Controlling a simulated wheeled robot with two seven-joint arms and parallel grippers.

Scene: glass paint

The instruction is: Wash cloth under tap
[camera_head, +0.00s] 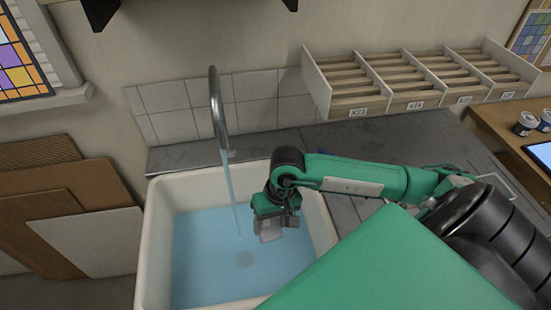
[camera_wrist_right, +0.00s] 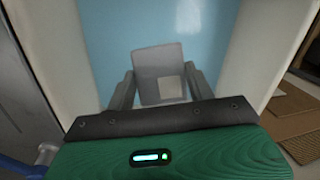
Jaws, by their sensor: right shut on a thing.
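My right gripper (camera_head: 272,222) is over the right part of the white sink (camera_head: 152,245), to the right of the water stream. It is shut on a grey cloth (camera_head: 270,235), which hangs just below the fingers. In the right wrist view the cloth (camera_wrist_right: 158,72) sits between the two fingers, with a paler patch near its lower right. The curved metal tap (camera_head: 216,105) stands at the back of the sink, and a blue stream of water (camera_head: 230,190) falls from it. The stream and the cloth are apart. Blue water (camera_head: 205,265) covers the sink bottom. My left gripper is not in view.
A grey worktop (camera_head: 345,140) runs behind and right of the sink. A slotted wooden rack (camera_head: 400,85) stands on it at the back. Brown boards (camera_head: 75,195) lean at the left. Small jars (camera_head: 525,123) stand on a wooden table at the far right.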

